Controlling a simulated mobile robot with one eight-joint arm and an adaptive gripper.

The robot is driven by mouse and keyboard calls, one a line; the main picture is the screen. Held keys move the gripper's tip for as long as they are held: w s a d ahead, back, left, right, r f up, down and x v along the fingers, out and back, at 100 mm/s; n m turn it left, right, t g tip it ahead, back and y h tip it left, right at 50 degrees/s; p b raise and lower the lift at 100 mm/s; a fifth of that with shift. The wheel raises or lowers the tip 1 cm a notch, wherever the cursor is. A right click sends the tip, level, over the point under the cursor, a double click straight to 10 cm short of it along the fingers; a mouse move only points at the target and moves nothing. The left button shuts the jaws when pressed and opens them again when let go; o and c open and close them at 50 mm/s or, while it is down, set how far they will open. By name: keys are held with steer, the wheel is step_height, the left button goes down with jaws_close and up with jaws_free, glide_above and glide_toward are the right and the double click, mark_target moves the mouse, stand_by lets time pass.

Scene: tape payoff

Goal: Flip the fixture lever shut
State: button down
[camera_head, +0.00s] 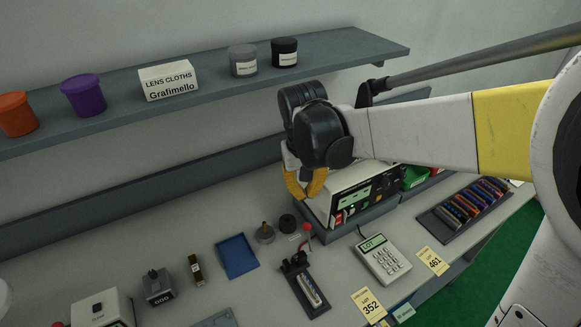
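The fixture (307,286) is a dark block on the bench at the lower middle, holding a row of pale cylinders. At its far end stand a black clamp part and a lever with a red knob (307,227). The lever stands up from the fixture, raised off the cylinders. My gripper (303,197) has yellow fingers that point down and converge at the tips, which look shut with nothing between them. It hangs above and behind the red knob, apart from it. The lever's lower end is small and partly hard to make out.
A white instrument (352,194) stands close right of my gripper. A keypad box (383,259) and a dark rack of coloured cylinders (466,211) lie to the right. A blue tray (237,256) and round dark parts (265,233) lie left. A shelf (215,85) runs overhead behind.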

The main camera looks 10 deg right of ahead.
steer(key=shift+s, duration=0.15)
step_height(320, 180, down, 10)
steer(key=w+b, duration=0.1)
steer(key=b, duration=0.2)
steer(key=shift+d, duration=0.4)
steer(key=shift+r, duration=0.1)
steer(key=shift+s+d+r+t, duration=0.15)
steer(key=shift+s+t, duration=0.1)
steer(key=shift+t, duration=0.15)
